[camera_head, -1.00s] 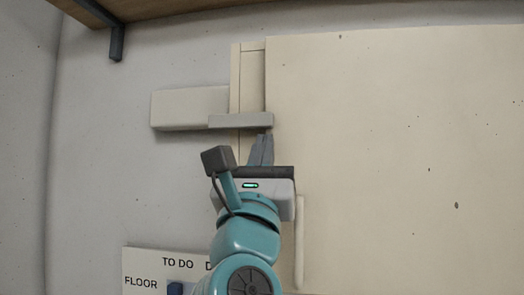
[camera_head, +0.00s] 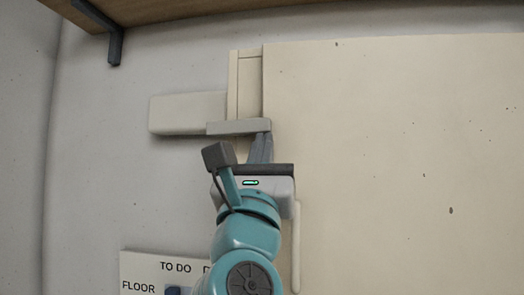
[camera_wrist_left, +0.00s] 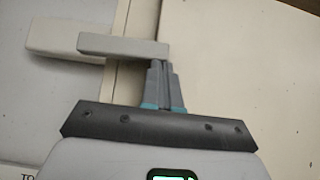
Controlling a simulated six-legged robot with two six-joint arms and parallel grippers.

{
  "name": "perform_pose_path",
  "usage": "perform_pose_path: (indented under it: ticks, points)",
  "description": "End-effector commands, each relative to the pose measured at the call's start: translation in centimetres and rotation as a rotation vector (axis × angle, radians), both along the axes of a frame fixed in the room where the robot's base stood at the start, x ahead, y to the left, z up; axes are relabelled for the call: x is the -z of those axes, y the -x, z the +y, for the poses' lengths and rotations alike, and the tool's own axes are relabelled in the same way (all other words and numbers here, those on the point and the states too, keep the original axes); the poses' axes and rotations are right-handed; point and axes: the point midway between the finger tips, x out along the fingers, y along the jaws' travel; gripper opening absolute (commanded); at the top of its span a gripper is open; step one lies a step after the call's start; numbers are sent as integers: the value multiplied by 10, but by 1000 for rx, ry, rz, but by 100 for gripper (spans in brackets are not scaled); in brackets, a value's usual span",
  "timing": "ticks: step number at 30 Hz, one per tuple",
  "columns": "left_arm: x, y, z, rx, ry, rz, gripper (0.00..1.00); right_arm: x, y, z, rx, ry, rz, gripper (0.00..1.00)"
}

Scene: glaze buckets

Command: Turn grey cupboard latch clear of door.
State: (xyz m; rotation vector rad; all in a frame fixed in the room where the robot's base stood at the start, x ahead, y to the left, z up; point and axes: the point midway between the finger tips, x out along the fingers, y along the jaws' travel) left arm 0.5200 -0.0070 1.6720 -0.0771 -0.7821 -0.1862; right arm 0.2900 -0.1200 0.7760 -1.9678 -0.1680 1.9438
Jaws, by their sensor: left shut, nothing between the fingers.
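The grey latch (camera_head: 236,128) is a flat bar lying roughly level across the cupboard's left frame strip. Its right end reaches just over the left edge of the large cream door (camera_head: 390,150). My left gripper (camera_head: 262,137) is shut and empty, pointing up, with its fingertips right under the latch's right end. They look to be touching its lower edge, but I cannot be sure. In the left wrist view the latch (camera_wrist_left: 125,46) shows above the shut fingers (camera_wrist_left: 162,64), near its right end. My right gripper is not in view.
A pale block (camera_head: 185,114) sits on the wall behind the latch's left end. A vertical door handle (camera_head: 296,245) is right of my wrist. A to-do board (camera_head: 150,268) is low left, and a wooden shelf (camera_head: 190,8) with a dark bracket is above.

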Motion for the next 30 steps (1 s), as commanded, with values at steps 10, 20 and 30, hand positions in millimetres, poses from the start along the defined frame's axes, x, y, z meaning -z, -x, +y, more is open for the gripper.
perform_pose_path:
  ticks: [10, 20, 30]
  points:
    - [-6, 1, -4, 1, 1, -1, 0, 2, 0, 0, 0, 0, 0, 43]
    - [-23, 2, -10, 1, 1, -1, 0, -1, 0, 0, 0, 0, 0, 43]
    - [-42, 3, -12, 1, 0, -1, 0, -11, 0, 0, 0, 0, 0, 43]
